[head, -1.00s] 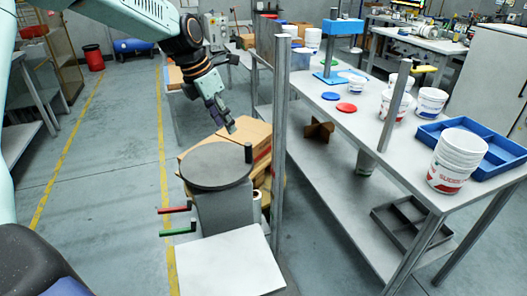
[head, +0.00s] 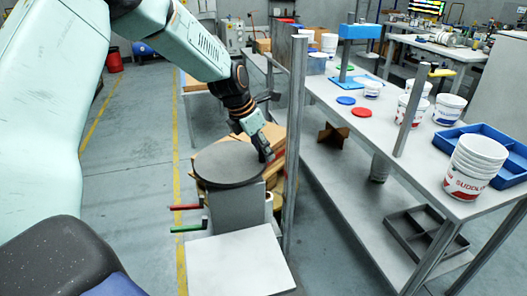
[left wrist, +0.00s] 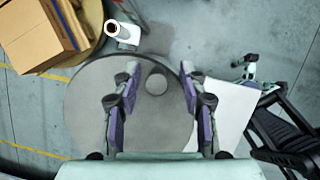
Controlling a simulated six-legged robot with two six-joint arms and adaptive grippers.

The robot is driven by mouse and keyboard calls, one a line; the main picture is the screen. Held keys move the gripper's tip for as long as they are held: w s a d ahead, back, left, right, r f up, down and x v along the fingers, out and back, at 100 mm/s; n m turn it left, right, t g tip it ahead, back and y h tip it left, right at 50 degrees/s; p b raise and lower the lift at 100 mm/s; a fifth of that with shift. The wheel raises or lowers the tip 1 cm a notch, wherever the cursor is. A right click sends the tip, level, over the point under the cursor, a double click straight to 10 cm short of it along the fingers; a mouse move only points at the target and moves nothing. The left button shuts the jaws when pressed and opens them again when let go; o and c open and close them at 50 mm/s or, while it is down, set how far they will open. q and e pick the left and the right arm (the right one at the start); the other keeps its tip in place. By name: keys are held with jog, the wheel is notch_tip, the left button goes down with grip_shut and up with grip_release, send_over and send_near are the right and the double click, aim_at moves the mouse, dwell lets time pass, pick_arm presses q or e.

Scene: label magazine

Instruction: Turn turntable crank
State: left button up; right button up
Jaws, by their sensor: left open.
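The turntable is a round grey disc (head: 228,165) on a grey stand; it also shows large in the left wrist view (left wrist: 88,110). Its crank knob is a dark upright post near the disc's edge, seen end-on as a round grey top in the left wrist view (left wrist: 156,83). My left gripper (head: 264,151) is at the disc's right edge and largely hides the knob in the head view. In the left wrist view the left gripper (left wrist: 160,75) is open, its fingers on either side of the knob with gaps. My right gripper is not in view.
A red bar (head: 185,207) and a green bar (head: 188,228) stick out left of the stand. A white panel (head: 240,262) lies in front. Cardboard boxes (head: 278,140) stand behind. A metal post (head: 296,150) and the workbench (head: 385,135) are close on the right.

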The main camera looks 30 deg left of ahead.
pick_arm(q)
jog(key=shift+w+f, duration=0.2)
jog(key=shift+f, duration=0.15)
jog(key=shift+a, duration=0.25)
jog(key=shift+s+d+r, duration=0.1)
jog(key=shift+d, duration=0.15)
jog(key=c, duration=0.4)
grip_shut()
